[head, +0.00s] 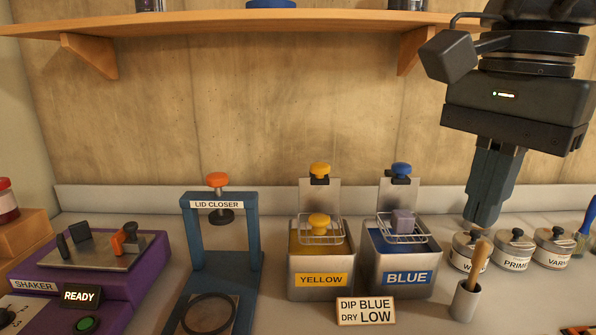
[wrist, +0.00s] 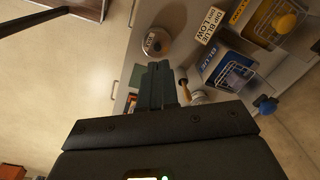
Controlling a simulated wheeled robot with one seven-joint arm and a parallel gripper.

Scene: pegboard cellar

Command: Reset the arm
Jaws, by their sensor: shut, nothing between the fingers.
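My gripper (head: 487,215) hangs at the upper right in the head view, pointing down, with its fingers together and nothing between them. It is above the counter, over the row of small tins and to the right of the blue tank. In the wrist view the shut fingers (wrist: 158,70) point toward the counter. Nothing touches the gripper in either view.
A blue tank (head: 401,275) and yellow tank (head: 320,283) hold wire baskets; a purple block sits in the blue one's basket. A lid closer (head: 218,260), purple shaker (head: 150,275), tins (head: 513,258) and brush pot (head: 465,301) stand nearby. A shelf (head: 230,23) runs above.

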